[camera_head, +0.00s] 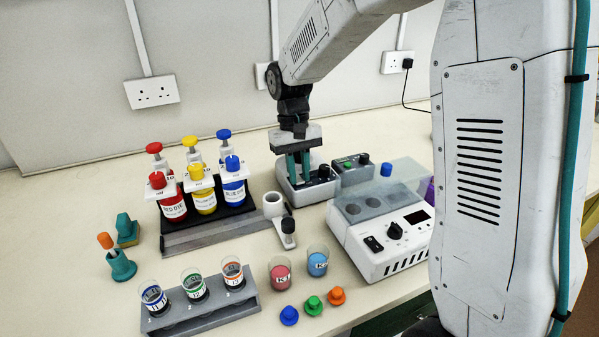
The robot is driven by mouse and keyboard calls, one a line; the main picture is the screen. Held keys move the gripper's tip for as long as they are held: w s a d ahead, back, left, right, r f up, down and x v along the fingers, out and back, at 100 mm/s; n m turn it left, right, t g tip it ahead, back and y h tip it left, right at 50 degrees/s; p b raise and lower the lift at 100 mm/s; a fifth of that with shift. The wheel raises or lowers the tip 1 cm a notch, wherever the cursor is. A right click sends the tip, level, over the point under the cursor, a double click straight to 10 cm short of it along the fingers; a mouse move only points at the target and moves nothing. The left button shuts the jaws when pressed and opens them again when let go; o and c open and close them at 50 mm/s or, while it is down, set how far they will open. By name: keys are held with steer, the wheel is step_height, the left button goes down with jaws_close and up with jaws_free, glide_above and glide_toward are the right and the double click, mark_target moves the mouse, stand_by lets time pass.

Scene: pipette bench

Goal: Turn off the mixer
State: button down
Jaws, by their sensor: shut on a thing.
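A small white device with a dark recessed top (311,192) stands near the back of the bench, left of a larger white unit. It may be the mixer; no label is readable. A dark knob (324,172) sits on its right part. My gripper (298,178) points straight down over this device, with its teal fingertips at the top, left of the knob. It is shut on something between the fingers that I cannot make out. The larger white unit (372,267) has a black dial (395,230), a black switch (373,244) and a dark display (417,216).
A grey box with a green panel (351,170) stands close beside the small device. Dye bottles (204,201) in a rack stand to the left. Tubes in a grey rack (215,313), two beakers (281,273) and coloured caps (313,305) are in front.

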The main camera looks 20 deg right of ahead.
steer(key=c, duration=1.3)
jaws_free()
steer(key=v, duration=0.7)
steer(key=shift+w+f, duration=0.1)
steer(key=shift+w+r, duration=0.1)
steer(key=shift+r, duration=0.4)
